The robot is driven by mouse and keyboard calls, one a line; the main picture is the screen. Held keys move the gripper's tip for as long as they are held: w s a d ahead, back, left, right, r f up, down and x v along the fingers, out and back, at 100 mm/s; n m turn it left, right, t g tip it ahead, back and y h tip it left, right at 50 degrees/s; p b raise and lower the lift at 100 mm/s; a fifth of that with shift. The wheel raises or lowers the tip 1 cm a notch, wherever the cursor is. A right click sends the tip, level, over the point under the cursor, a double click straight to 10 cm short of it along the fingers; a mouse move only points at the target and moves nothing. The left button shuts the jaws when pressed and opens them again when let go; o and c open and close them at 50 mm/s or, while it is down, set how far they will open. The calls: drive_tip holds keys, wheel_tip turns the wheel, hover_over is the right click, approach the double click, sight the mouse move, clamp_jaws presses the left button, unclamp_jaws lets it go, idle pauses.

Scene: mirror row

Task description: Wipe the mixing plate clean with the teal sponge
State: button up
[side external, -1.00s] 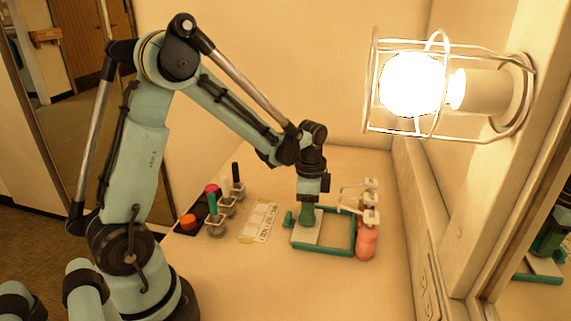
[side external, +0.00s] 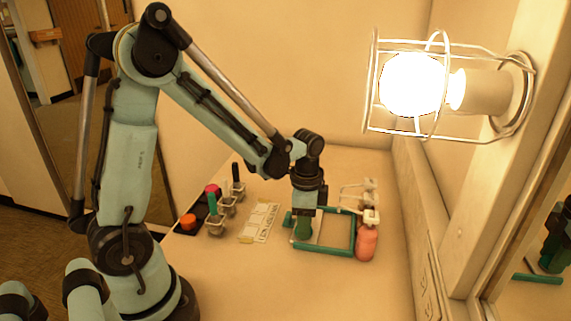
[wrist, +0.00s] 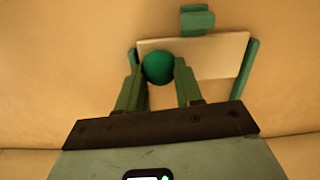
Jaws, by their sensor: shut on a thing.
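The mixing plate (wrist: 222,50) is a pale, flat rectangle in the wrist view, held in a teal frame (side external: 325,252) that lies on the counter in the side view. The teal sponge (wrist: 158,68) shows as a round, dark teal shape in the wrist view. My gripper (wrist: 158,76) is shut on it, one green finger on each side. In the side view my gripper (side external: 303,233) points down over the left part of the plate. I cannot tell sponge from fingers there, nor whether the sponge touches the plate. No smear is discernible on the plate at this size.
A pink-red bottle (side external: 366,243) stands close to the frame's right, by a white rack (side external: 371,215). On the left are a pale palette (side external: 260,222), brushes in holders (side external: 216,222) and an orange pot (side external: 188,221). A caged lamp (side external: 412,85) sticks out from the right wall.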

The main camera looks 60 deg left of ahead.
drive_tip(key=shift+w+a, duration=1.4)
drive_tip(key=shift+w, duration=0.3)
drive_tip(key=shift+w+a, duration=1.4)
drive_tip(key=shift+w, duration=0.25)
drive_tip(key=shift+s+d+f, duration=0.1)
drive_tip(key=shift+s+d, duration=1.3)
drive_tip(key=shift+d, duration=0.1)
drive_tip(key=shift+s+d, duration=1.65)
drive_tip(key=shift+s, duration=0.1)
drive_tip(key=shift+w+a, duration=1.35)
drive_tip(key=shift+a, duration=0.3)
drive_tip(key=shift+w+a, duration=1.35)
drive_tip(key=shift+a, duration=0.3)
drive_tip(key=shift+s+d, duration=2.35)
drive_tip(key=shift+d, duration=0.05)
drive_tip(key=shift+s+d, duration=0.85)
